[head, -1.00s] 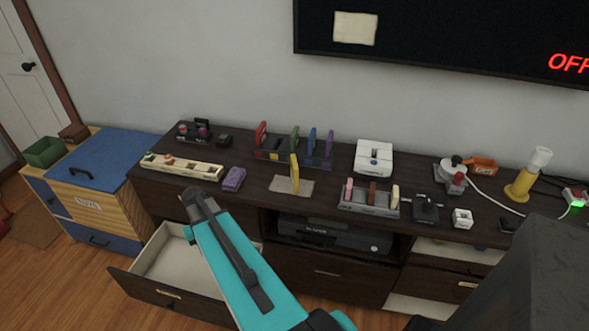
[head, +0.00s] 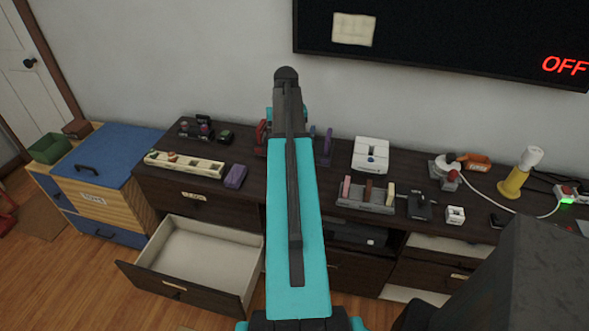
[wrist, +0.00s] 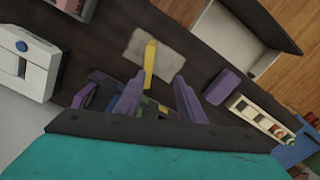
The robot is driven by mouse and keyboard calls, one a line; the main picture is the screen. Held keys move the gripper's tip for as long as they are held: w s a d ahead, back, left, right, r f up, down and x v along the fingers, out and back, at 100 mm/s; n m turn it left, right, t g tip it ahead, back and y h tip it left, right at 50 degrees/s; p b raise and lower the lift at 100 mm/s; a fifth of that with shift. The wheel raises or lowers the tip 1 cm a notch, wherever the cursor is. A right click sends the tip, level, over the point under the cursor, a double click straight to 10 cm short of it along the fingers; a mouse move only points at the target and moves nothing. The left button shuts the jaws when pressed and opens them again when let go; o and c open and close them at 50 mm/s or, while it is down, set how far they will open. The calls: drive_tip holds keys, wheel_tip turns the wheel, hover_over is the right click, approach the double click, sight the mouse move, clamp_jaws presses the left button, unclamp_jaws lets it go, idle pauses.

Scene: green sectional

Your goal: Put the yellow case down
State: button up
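The yellow case (wrist: 150,62) stands upright on a small grey-beige mat (wrist: 172,54) on the dark cabinet top in the wrist view. My gripper (wrist: 159,78) shows there as two purple-grey fingers spread apart, with nothing held between them. The case lies just past the fingertips, a little left of the middle between them; I cannot tell the height gap. In the head view my teal arm covers the case and the mat, and my finger shapes are hidden.
A rack of coloured cases stands behind, with its purple case (head: 328,147) visible. A slotted holder (head: 366,195) and white device (head: 371,155) are right; a purple block (head: 235,176) is left. An open drawer (head: 200,255) juts out below.

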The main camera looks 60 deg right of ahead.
drive_tip(key=shift+s+d+r, duration=0.7)
drive_tip(key=shift+d+r, duration=0.05)
drive_tip(key=shift+r, duration=0.05)
drive_tip(key=shift+f, duration=0.1)
drive_tip(key=shift+f+p, duration=1.05)
drive_tip(key=shift+f, duration=3.2)
drive_tip(key=shift+f, duration=0.15)
drive_tip(key=shift+s+f+p, duration=0.1)
drive_tip(key=shift+f+p, duration=0.8)
drive_tip(key=shift+f, duration=0.3)
drive_tip(key=shift+f+p, duration=0.35)
drive_tip(key=shift+f, duration=0.9)
